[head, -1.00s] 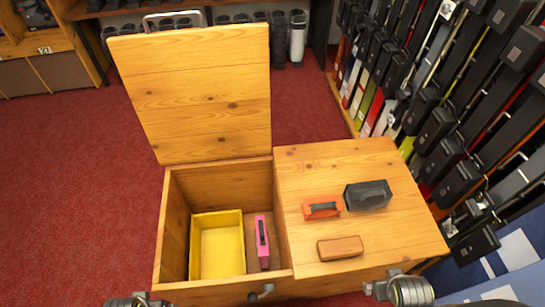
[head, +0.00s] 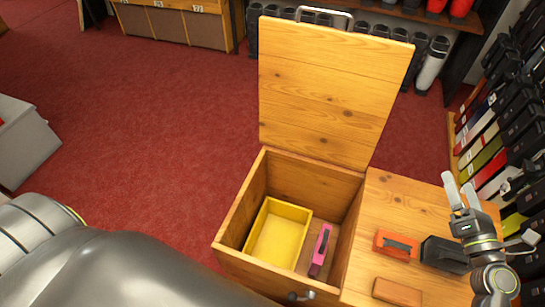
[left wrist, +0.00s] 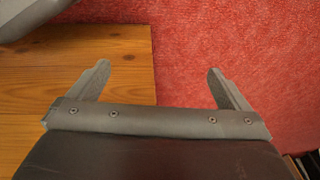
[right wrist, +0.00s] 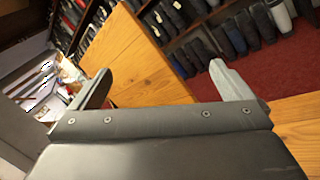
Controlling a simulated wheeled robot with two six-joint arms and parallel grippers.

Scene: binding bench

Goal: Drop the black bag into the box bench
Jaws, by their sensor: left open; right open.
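The black bag (head: 440,254) lies on the closed right half of the box bench (head: 395,205), partly behind my right arm. The bench's left half is open, its lid (head: 325,90) standing upright. My right gripper (head: 461,187) is open and empty, fingers pointing up in the head view, close by the bag; I cannot tell whether it touches. The right wrist view shows its spread fingers (right wrist: 161,70) with nothing between. My left gripper is outside the head view; the left wrist view shows its open, empty fingers (left wrist: 158,70) over a wooden edge and carpet.
Inside the open compartment are a yellow tray (head: 307,212) and a pink stapler-like object (head: 320,250). An orange tool (head: 396,245) and a brown block (head: 397,292) lie on the bench top left of the bag. Racks of ski gear (head: 500,140) stand at right.

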